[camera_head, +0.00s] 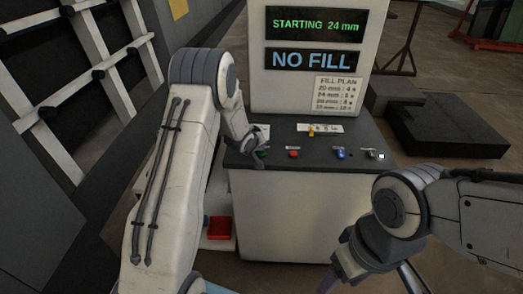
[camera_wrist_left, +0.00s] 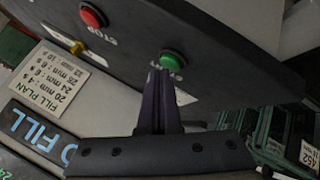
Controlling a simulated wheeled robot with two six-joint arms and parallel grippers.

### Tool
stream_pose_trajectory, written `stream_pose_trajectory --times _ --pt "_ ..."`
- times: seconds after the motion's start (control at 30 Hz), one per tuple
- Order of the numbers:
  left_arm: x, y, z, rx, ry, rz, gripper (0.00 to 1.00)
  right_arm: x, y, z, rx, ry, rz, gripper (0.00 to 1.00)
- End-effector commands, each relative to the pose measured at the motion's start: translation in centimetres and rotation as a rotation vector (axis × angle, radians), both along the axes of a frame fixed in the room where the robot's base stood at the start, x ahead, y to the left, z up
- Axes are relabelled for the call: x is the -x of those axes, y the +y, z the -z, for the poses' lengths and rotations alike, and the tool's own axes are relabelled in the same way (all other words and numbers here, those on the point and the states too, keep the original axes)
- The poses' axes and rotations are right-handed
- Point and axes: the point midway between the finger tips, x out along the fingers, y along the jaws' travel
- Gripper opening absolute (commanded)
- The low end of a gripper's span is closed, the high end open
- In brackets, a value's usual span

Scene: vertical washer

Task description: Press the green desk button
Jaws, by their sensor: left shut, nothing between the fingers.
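The green desk button (camera_wrist_left: 172,60) shows clearly in the left wrist view, with a partly hidden label below it. My left gripper (camera_wrist_left: 160,74) is shut and empty. Its fingertips look close to the green button's near edge; I cannot tell whether they touch it. In the head view, my left gripper (camera_head: 260,153) is over the left end of the dark desk top (camera_head: 322,165), and it mostly hides the green button. My right gripper (camera_head: 345,272) is low at the right front, away from the desk, with its fingertips partly out of frame.
A red button (camera_head: 294,154), a blue button (camera_head: 340,154) and a yellow knob (camera_head: 311,131) are also on the desk. Screens behind read "STARTING 24 mm" (camera_head: 315,25) and "NO FILL" (camera_head: 312,60). A fill plan sheet (camera_head: 338,94) hangs below. A red object (camera_head: 220,228) sits low at left.

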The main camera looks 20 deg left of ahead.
Motion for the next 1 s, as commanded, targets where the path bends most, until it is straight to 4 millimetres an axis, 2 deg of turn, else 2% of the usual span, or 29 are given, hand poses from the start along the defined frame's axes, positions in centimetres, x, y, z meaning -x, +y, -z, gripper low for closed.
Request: stream_pose_trajectory --times 0.1,0.57,1.0 --pt "0.0 0.0 -0.9 0.000 0.000 0.000 0.00 0.0 0.0 -1.0 0.000 0.000 0.000 0.65" --pt "0.0 0.0 -1.4 0.000 -0.002 -0.001 0.00 0.0 0.0 -1.4 0.000 0.000 0.000 0.65" --pt "0.0 0.0 -5.8 0.000 -0.002 -0.001 0.00 0.0 0.0 -5.8 0.000 0.000 0.000 0.65"
